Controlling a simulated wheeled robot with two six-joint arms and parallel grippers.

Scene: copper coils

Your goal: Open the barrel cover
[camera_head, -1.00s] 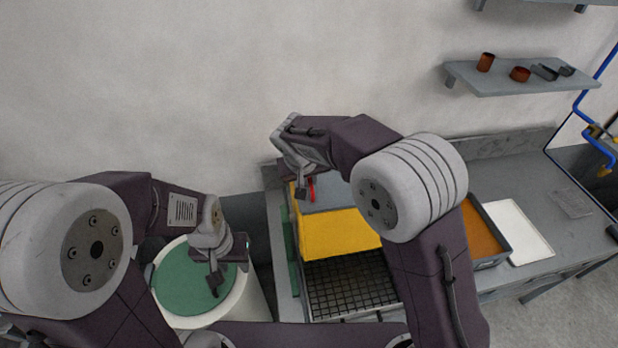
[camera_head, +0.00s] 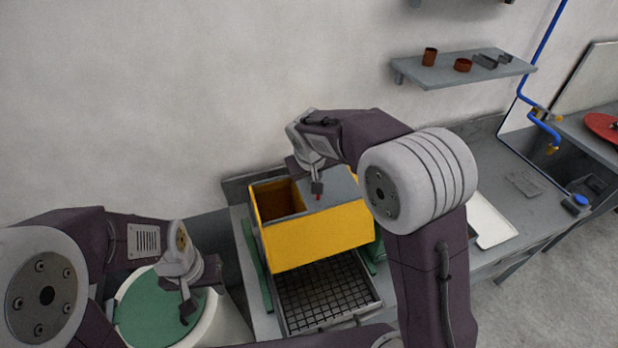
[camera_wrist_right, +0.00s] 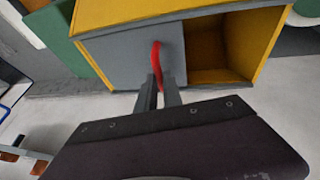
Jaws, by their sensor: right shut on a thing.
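The barrel (camera_head: 320,237) is a yellow box above a black grid tray. Its grey cover (camera_head: 338,187) lies over the right part of the top, and the left part is uncovered, showing a brown inside. My right gripper (camera_head: 317,188) is shut on the cover's red handle (camera_wrist_right: 156,62), which shows between its fingers in the right wrist view. In that view the cover (camera_wrist_right: 120,55) leaves an opening at its right. My left gripper (camera_head: 187,308) hangs over a white bucket with a green surface, away from the barrel; its finger gap is unclear.
The white bucket (camera_head: 228,322) stands at the lower left. A black grid tray (camera_head: 325,292) lies below the barrel. A wall shelf (camera_head: 460,70) holds small brown pots. A white tray (camera_head: 492,222) lies on the grey bench to the right, with blue pipes behind.

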